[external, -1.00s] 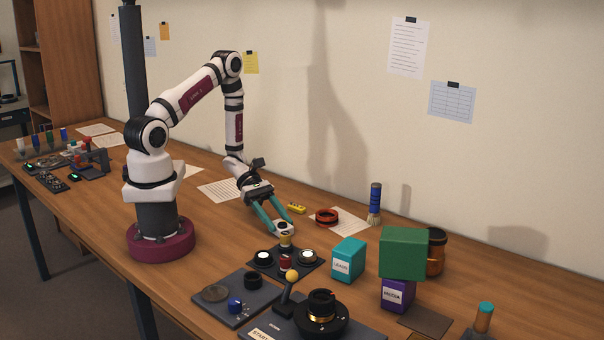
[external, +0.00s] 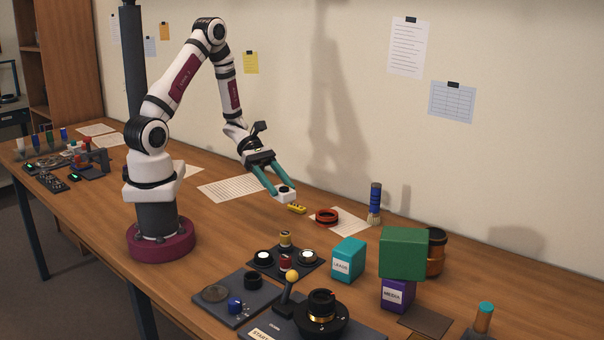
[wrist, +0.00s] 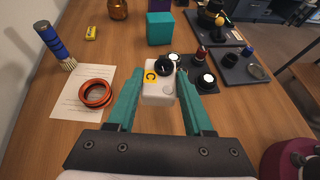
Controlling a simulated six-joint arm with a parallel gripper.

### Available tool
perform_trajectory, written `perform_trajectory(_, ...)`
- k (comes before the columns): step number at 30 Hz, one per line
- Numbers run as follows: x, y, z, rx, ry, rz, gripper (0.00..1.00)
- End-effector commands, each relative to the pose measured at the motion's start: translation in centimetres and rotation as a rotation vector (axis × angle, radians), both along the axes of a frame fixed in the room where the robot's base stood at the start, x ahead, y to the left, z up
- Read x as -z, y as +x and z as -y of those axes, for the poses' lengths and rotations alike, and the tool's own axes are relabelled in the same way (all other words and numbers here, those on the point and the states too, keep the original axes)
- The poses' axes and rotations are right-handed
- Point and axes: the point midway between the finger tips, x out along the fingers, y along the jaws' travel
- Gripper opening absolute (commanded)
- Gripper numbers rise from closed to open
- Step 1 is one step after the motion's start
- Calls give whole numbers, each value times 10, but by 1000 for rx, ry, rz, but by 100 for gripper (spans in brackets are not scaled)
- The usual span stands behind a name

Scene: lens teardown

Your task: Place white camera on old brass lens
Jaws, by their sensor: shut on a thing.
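My gripper (external: 283,191) has its teal fingers shut on the white camera (external: 286,196). It holds the camera in the air above the table. In the wrist view the white camera (wrist: 158,88) shows a black round lens and a yellow mark with a C. A small brass-coloured cylinder, which looks like the old brass lens (external: 285,239), stands upright at the back of a dark mat (external: 285,275). The camera is above it and apart from it. In the wrist view I cannot make out the brass lens; the camera or a finger seems to hide it.
The mat also carries a red piece (external: 285,262) and two round lenses. A teal box (external: 348,259) and a green block (external: 403,253) on a purple box (external: 397,294) stand to the right.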

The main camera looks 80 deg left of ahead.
Motion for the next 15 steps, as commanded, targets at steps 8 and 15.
perform_trajectory(8,-4,97,36,80,4,6,0)
perform_trajectory(15,-45,193,138,133,1,10,0)
